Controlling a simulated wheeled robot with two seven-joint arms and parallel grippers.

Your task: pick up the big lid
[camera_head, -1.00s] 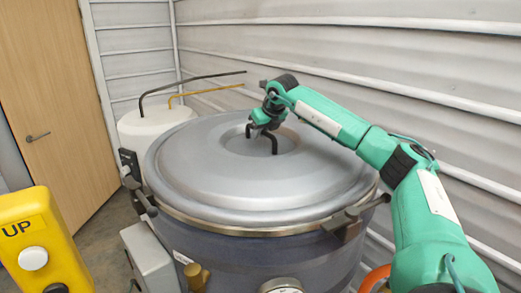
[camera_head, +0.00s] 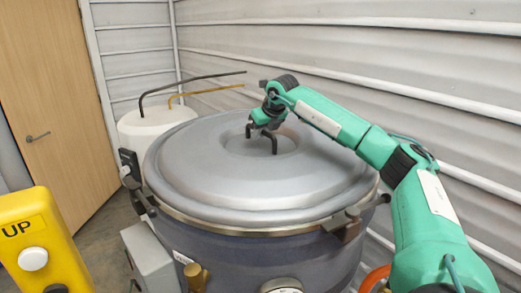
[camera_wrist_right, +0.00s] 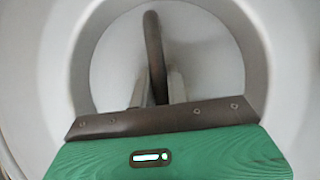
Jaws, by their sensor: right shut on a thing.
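The big lid (camera_head: 220,180) is a wide grey domed disc on top of the dark round hopper. It has a recessed centre with a dark bent handle (camera_head: 273,141). My right gripper (camera_head: 262,126) is at the handle, reaching in from the right. In the right wrist view the handle (camera_wrist_right: 154,50) rises between the two fingers (camera_wrist_right: 160,88), which are shut on it. The grey lid surface (camera_wrist_right: 215,60) surrounds it there. The lid appears level on the hopper rim; I cannot tell any gap. My left gripper is not in view.
The hopper (camera_head: 270,255) has clamps around its rim, one at the right front (camera_head: 345,226). A white tank (camera_head: 150,125) with two bent pipes stands behind left. A yellow box marked UP (camera_head: 38,235) is at the lower left. A ribbed wall (camera_head: 400,60) runs close behind.

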